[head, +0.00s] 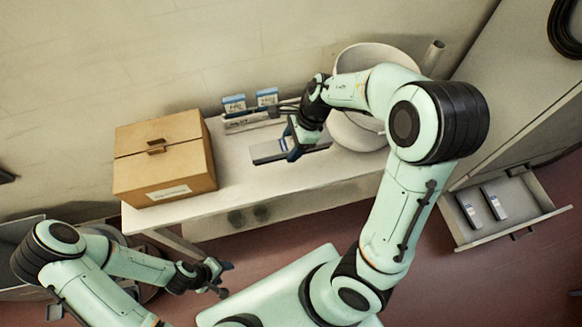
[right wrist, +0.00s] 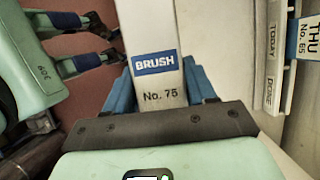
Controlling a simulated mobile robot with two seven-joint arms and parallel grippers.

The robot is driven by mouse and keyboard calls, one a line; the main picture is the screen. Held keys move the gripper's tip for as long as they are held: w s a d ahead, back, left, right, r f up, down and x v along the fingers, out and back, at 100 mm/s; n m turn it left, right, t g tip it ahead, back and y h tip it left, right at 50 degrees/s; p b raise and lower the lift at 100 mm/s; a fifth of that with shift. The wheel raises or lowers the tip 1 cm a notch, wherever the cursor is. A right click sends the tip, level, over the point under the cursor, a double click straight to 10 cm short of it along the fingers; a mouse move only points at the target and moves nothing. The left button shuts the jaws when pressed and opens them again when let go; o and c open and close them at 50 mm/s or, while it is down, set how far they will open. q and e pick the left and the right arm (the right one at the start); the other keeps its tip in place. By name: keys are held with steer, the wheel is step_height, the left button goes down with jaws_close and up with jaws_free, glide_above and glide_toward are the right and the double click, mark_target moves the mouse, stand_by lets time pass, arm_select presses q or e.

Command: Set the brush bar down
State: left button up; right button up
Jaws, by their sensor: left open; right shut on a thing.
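The brush bar (head: 268,151) is a flat pale grey bar over the white table (head: 235,181). The frames do not settle whether it touches the tabletop. In the right wrist view the brush bar (right wrist: 154,30) has a blue "BRUSH" label and "No. 75". My right gripper (head: 303,146) is shut on it; the blue fingers (right wrist: 161,88) sit on both sides of the bar. My left gripper (head: 222,277) is open and empty, low in front of the table. It also shows in the right wrist view (right wrist: 112,40).
A cardboard box (head: 165,160) stands on the table's left. A rack (head: 247,124) with blue-and-white cards (head: 267,97) is at the back, marked "TODAY" and "DONE" in the wrist view. A round white vessel (head: 350,132) is right. An open drawer (head: 519,211) holds two bars.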

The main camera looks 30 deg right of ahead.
glide_above(287, 176)
steer(key=d, duration=0.1)
steer(key=f, duration=1)
steer(key=shift+s+d+b, duration=0.15)
steer(key=shift+d+b, duration=0.05)
steer(key=shift+b, duration=0.15)
steer(key=shift+f+b, duration=0.55)
steer(key=shift+f, duration=1.8)
arm_select(q)
steer(key=s+f, duration=0.2)
steer(key=shift+s, duration=0.35)
arm_select(e)
steer(key=shift+r, duration=0.1)
steer(key=shift+f, duration=0.25)
steer(key=o, duration=1.2)
arm_select(q)
steer(key=shift+s+f, duration=0.1)
steer(key=shift+f, duration=0.1)
arm_select(e)
steer(key=shift+o, duration=0.2)
steer(key=shift+r, duration=0.1)
